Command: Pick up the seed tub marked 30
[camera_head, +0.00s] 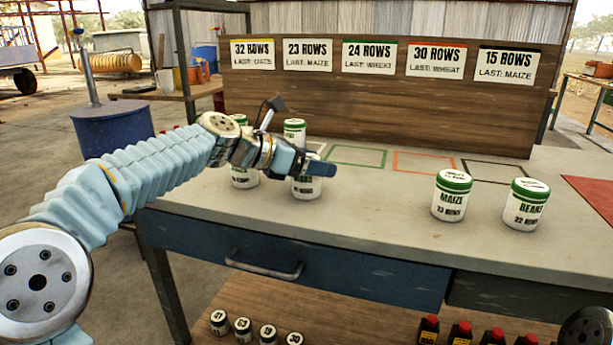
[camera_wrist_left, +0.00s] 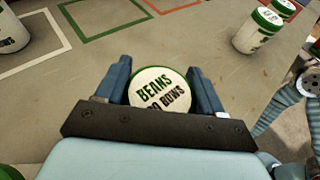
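A white tub with a green lid (camera_wrist_left: 163,88) stands between the fingers of my left gripper (camera_wrist_left: 160,78) in the left wrist view. Its lid reads BEANS and a row number ending in 0; the first digit is partly hidden. In the head view this tub (camera_head: 306,188) is on the table, its top covered by my left gripper (camera_head: 322,169). The fingers flank it closely; whether they press on it is unclear. My right gripper is not visible.
The table (camera_head: 380,225) has coloured outlines, including a green one (camera_head: 357,156) and an orange one (camera_head: 426,162). A board (camera_head: 380,110) with row cards stands behind. The table's front middle is clear.

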